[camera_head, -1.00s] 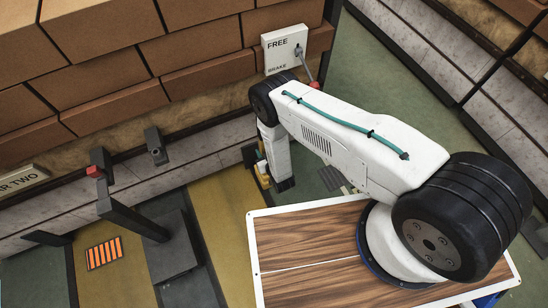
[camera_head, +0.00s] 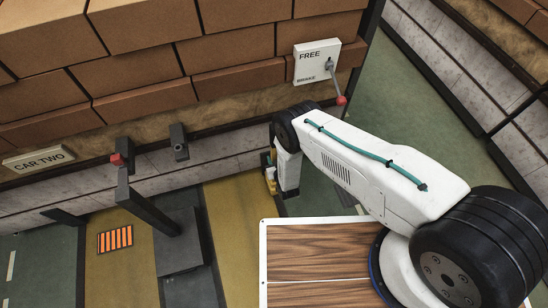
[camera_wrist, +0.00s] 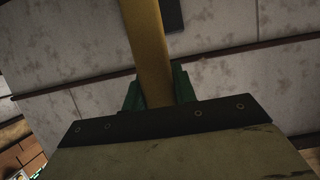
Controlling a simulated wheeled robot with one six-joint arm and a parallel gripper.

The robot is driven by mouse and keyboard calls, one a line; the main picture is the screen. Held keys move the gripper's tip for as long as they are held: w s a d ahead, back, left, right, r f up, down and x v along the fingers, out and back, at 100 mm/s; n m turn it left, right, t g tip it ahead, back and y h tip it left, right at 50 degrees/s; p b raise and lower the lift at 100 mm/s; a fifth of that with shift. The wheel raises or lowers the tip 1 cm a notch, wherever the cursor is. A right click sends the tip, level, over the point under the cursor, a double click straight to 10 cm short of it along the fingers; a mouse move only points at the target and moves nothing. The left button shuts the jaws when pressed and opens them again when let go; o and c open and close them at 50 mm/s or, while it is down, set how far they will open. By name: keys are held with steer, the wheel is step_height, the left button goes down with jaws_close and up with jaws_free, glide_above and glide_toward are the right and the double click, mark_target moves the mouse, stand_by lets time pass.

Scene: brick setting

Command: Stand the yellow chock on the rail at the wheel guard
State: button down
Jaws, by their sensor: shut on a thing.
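My gripper (camera_wrist: 158,93) shows in the wrist view as two green fingers, shut on a yellow bar-like piece, the yellow chock (camera_wrist: 148,45). The chock runs upward in that view, across a pale panelled wall. A broad olive panel with a dark bolted edge hides the lower ends of the fingers. In the head view, a small yellow part (camera_head: 271,180) shows beside the end of my white arm, low in front of the wall; the fingers are mostly hidden there. I cannot clearly make out the rail or wheel guard.
A brake lever (camera_head: 338,85) projects from the white FREE/BRAKE plate (camera_head: 317,61). A wood-topped table (camera_head: 315,250) is below my arm.

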steer(key=shift+w+f, duration=0.1)
steer(key=shift+w, duration=0.05)
steer(key=shift+f, duration=0.1)
steer(key=c, duration=1.1)
jaws_free()
steer(key=shift+f, duration=0.1)
steer(key=v, duration=1.2)
